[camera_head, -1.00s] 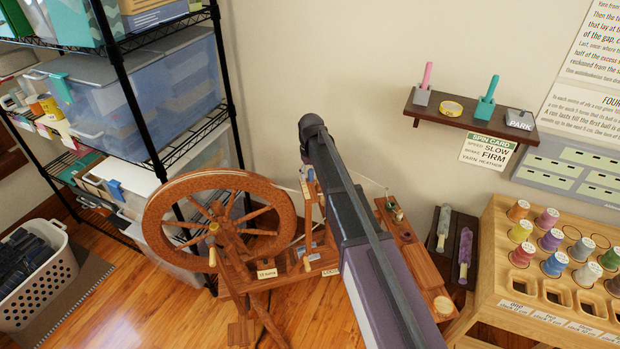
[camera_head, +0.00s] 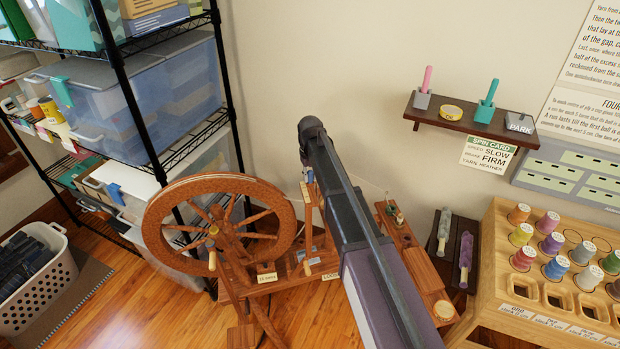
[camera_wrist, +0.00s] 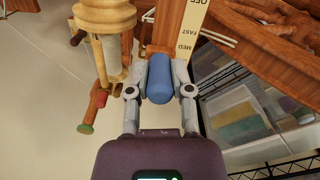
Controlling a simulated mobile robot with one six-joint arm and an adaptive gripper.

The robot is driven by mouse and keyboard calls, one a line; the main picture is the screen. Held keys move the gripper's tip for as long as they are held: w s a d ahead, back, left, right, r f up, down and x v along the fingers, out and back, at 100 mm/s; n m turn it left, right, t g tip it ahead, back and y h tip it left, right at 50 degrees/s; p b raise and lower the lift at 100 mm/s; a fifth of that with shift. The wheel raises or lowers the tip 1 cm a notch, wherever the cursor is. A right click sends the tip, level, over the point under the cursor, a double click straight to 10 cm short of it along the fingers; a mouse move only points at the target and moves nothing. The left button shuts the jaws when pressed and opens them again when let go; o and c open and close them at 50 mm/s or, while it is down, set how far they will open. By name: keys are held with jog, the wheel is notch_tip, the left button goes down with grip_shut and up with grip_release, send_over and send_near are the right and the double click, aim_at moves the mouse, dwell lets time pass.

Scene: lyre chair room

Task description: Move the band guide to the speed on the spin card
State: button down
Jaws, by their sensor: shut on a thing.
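My gripper (camera_wrist: 160,68) is shut on a blue rounded peg, seemingly the band guide (camera_wrist: 159,84), in the wrist view. In the head view my arm hides the gripper and most of the guide. The spin card (camera_head: 488,155) hangs on the wall below the small shelf and reads speed SLOW, brake FIRM, yarn HEATHER. The spinning wheel (camera_head: 158,231) stands left of my arm.
A wire rack (camera_head: 120,90) with clear bins stands behind the wheel. A wooden spool rack (camera_head: 487,270) stands at the right. Turned wooden parts (camera_wrist: 110,15) are close to the left of my gripper. A white basket (camera_head: 62,283) sits at the far left.

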jog(key=shift+w+a, duration=0.1)
jog(key=shift+w, duration=0.4)
jog(key=c, duration=0.5)
grip_release()
